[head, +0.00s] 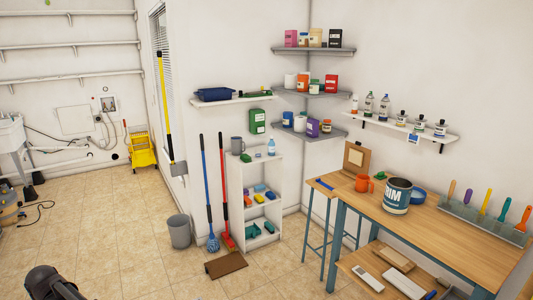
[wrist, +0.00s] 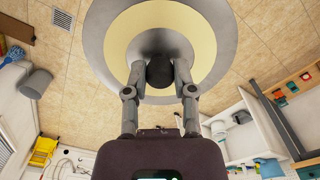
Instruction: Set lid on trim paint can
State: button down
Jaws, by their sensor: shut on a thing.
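The trim paint can (head: 397,196) stands upright on the wooden workbench, with a dark top and a blue and white label ending in "IM". In the wrist view my gripper (wrist: 160,72) is shut on the dark knob (wrist: 160,74) of a round lid (wrist: 204,45). The lid has a grey rim, a cream ring and a grey middle, and its far edge is cut off by the frame. Tiled floor shows beyond it. The held lid and my gripper's fingers do not show in the head view, so their distance from the can is unclear.
The floor at centre left is clear.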

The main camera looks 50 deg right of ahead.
jog(key=shift+w+d, duration=0.2)
jog(key=shift+d, duration=0.15)
dwell(0.3)
